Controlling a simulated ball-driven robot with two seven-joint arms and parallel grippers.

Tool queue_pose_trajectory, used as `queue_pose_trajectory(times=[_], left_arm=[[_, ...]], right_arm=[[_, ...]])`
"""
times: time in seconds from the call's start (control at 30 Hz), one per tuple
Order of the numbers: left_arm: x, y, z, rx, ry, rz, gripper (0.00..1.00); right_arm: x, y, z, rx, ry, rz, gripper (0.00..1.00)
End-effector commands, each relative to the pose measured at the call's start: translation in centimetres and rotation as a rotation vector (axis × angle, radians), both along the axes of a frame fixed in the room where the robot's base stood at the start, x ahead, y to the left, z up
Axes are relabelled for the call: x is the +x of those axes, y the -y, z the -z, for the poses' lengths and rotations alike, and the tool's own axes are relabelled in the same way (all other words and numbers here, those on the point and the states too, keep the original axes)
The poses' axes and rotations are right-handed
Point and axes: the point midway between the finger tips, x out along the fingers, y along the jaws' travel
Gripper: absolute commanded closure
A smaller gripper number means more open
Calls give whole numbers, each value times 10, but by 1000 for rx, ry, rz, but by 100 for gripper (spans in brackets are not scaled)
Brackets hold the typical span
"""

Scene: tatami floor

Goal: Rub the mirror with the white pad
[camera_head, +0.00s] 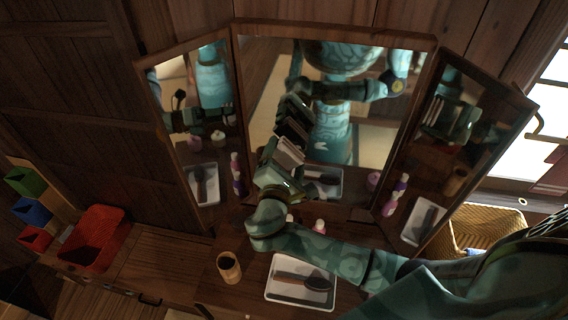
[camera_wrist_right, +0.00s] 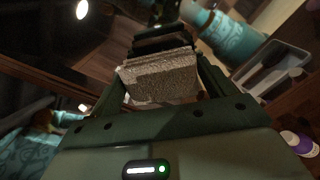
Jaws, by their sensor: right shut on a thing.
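The mirror (camera_head: 375,135) is a three-panel one in a dark wooden frame, standing on a wooden dresser. My right gripper (camera_head: 287,160) is in front of the lower left part of the middle panel. It is shut on the white pad (camera_head: 290,150). In the right wrist view the pad (camera_wrist_right: 160,78) shows pale and rough between the two fingers (camera_wrist_right: 160,88). The pad's reflection lies close beyond it; I cannot tell whether the pad touches the glass. My left gripper is not directly in view.
A white tray (camera_head: 278,300) with a dark brush (camera_head: 305,281) and a wooden cup (camera_head: 229,267) stand on the dresser. A small pink-topped bottle (camera_head: 319,226) stands behind my forearm. A red basket (camera_head: 94,238) is at left, a wicker basket (camera_head: 487,228) at right.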

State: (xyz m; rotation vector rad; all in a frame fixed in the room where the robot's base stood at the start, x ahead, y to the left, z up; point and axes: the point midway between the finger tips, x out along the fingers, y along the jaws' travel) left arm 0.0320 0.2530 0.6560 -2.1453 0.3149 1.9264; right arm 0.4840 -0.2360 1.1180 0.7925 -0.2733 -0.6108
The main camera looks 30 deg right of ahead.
Motion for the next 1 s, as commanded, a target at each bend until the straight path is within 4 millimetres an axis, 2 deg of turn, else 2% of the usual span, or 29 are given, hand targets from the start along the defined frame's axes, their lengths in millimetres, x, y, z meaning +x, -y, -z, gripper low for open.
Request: queue_pose_trajectory(times=[1.0], left_arm=[[0,0,1,0,0,0,57]], right_arm=[[8,6,-1,0,2,0,37]])
